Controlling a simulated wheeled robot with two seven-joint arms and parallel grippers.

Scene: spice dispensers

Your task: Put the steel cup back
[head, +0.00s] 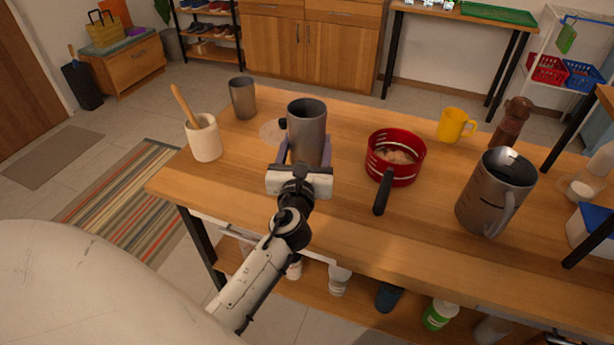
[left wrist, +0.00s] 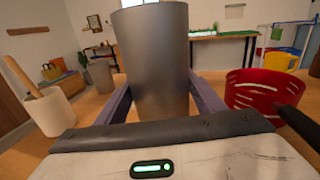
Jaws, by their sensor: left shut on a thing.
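A tall grey steel cup (head: 307,128) stands upright between the fingers of my left gripper (head: 304,152), over the front left part of the wooden table. The left wrist view shows the same cup (left wrist: 153,60) with a finger on each side, and the gripper is shut on it. The gripper body hides the cup's foot, so I cannot tell if it touches the table. A second, smaller grey cup (head: 243,100) stands at the back left. My right gripper is not in view.
A white crock (head: 206,142) with a wooden spoon stands at the left. A red pot (head: 408,170) with a black handle is close on the right. Further right are a yellow mug (head: 452,125), a brown mill (head: 514,118) and a large steel pitcher (head: 490,195).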

